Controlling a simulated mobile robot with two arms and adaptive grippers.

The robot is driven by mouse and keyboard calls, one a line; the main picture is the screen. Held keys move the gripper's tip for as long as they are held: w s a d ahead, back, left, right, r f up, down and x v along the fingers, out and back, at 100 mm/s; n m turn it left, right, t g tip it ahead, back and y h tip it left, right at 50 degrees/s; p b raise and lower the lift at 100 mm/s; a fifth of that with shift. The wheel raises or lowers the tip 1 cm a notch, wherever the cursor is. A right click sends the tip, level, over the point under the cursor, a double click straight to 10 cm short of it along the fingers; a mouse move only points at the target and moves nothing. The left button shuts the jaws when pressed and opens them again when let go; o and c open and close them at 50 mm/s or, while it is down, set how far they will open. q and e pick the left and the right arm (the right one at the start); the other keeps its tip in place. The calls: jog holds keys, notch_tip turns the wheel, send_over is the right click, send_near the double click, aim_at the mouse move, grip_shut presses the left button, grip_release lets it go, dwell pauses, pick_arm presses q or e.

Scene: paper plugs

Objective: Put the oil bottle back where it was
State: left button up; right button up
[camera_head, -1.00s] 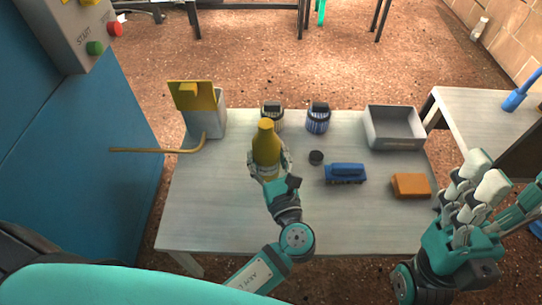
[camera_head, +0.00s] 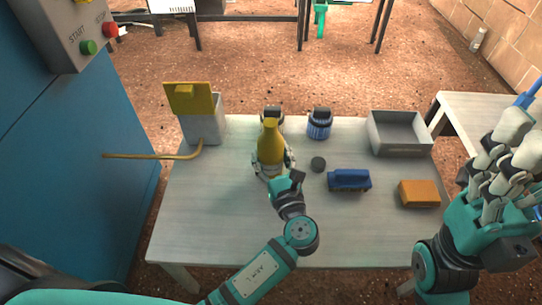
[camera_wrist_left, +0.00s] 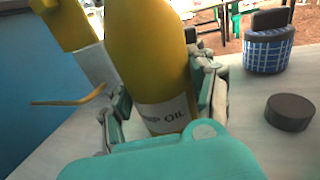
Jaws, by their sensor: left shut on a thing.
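The yellow oil bottle (camera_head: 271,143) stands upright near the back middle of the table. My left gripper (camera_head: 270,165) is shut on its lower body, with fingers on both sides. In the left wrist view the bottle (camera_wrist_left: 150,60) fills the middle, with a pale label reading "OIL" low on it. Its base is hidden, so I cannot tell whether it touches the table. My right gripper (camera_head: 500,175) is at the right, beyond the table's right edge and apart from the bottle; its finger opening is unclear.
The left front is clear.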

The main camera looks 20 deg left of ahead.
pick_arm(q)
jog(key=o, duration=1.1)
jog(key=shift+f, duration=0.1)
